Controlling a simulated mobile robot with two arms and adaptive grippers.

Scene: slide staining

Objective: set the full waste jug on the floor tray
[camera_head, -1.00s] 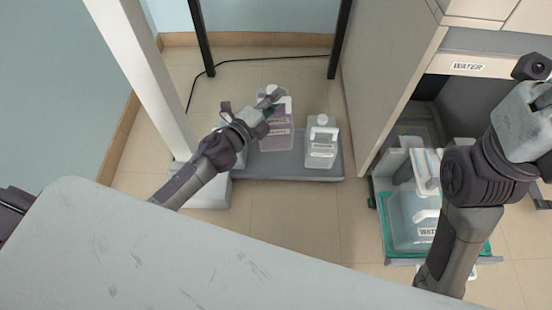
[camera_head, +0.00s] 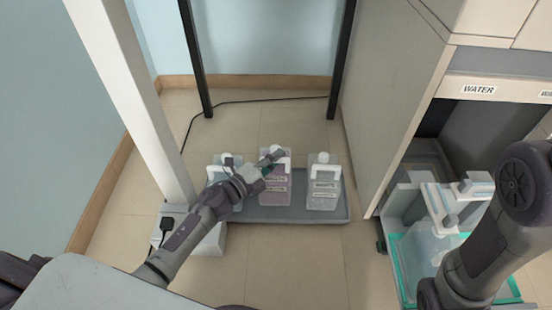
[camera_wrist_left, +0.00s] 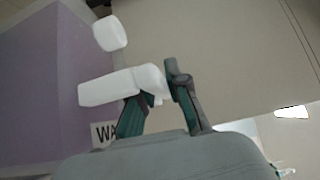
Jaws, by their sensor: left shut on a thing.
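The waste jug (camera_head: 276,190) with purple liquid is upright among the jugs at the grey floor tray (camera_head: 300,214). Its base looks on or just above the tray; I cannot tell which. My left gripper (camera_head: 271,158) is shut on the jug's white handle. In the left wrist view, the purple jug body (camera_wrist_left: 70,70) fills the left side, and the fingers (camera_wrist_left: 158,105) are at the white handle (camera_wrist_left: 122,86), below the white cap (camera_wrist_left: 110,33). My right arm enters at the lower right, but its gripper is out of view.
A clear jug (camera_head: 322,187) stands right of the waste jug; a bluish jug (camera_head: 228,172) is at its left, partly behind my arm. A white post (camera_head: 140,100) and a grey cabinet (camera_head: 390,80) flank the tray. A teal-edged pullout (camera_head: 400,270) holds water jugs.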

